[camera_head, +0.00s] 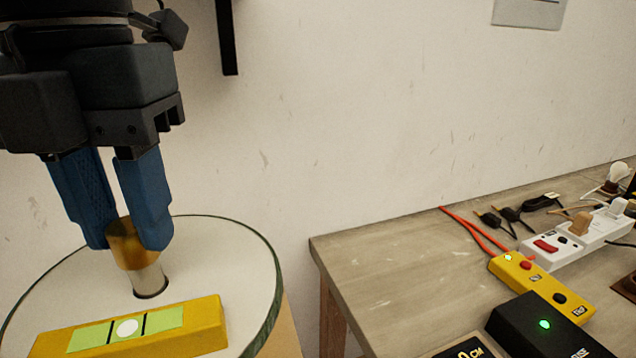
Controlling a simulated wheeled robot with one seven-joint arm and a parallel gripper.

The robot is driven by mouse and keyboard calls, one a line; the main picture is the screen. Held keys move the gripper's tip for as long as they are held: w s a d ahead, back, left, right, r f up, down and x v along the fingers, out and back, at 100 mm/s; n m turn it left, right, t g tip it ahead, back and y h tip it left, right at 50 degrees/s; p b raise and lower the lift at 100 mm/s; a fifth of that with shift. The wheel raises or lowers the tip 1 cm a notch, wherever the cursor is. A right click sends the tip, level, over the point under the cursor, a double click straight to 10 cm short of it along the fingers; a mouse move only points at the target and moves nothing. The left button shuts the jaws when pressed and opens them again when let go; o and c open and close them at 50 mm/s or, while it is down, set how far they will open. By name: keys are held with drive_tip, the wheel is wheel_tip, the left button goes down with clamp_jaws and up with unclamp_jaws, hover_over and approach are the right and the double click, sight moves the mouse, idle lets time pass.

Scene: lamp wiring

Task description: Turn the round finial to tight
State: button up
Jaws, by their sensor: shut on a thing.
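The round finial (128,247) is a brass-coloured knob on a short silver stem. The stem stands upright in a dark-edged hole in a round white disc (245,262) with a glassy green edge. My gripper (125,225) comes down from above, and its two blue fingers are shut on the finial. The fingers cover the finial's sides and upper part. I cannot tell from this view how tight it sits.
A yellow spirit level (205,335) with a pale green window lies on the disc in front of the finial. A wooden table (385,260) on the right bears a yellow box (540,287), a black box with a green light (545,335), red leads and a white power strip (575,245). A wall stands behind.

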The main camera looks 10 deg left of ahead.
sight(130, 223)
drive_tip(key=m+b, duration=0.2)
drive_tip(key=m, duration=0.3)
drive_tip(key=shift+m, duration=0.3)
drive_tip(key=m+b, duration=0.1)
drive_tip(key=m, duration=0.4)
drive_tip(key=shift+m, duration=0.3)
drive_tip(key=o, duration=1.1)
drive_tip(key=shift+c, duration=0.2)
wheel_tip(130, 223, up, 8)
drive_tip(key=p, duration=0.5)
drive_tip(key=shift+f, duration=0.1)
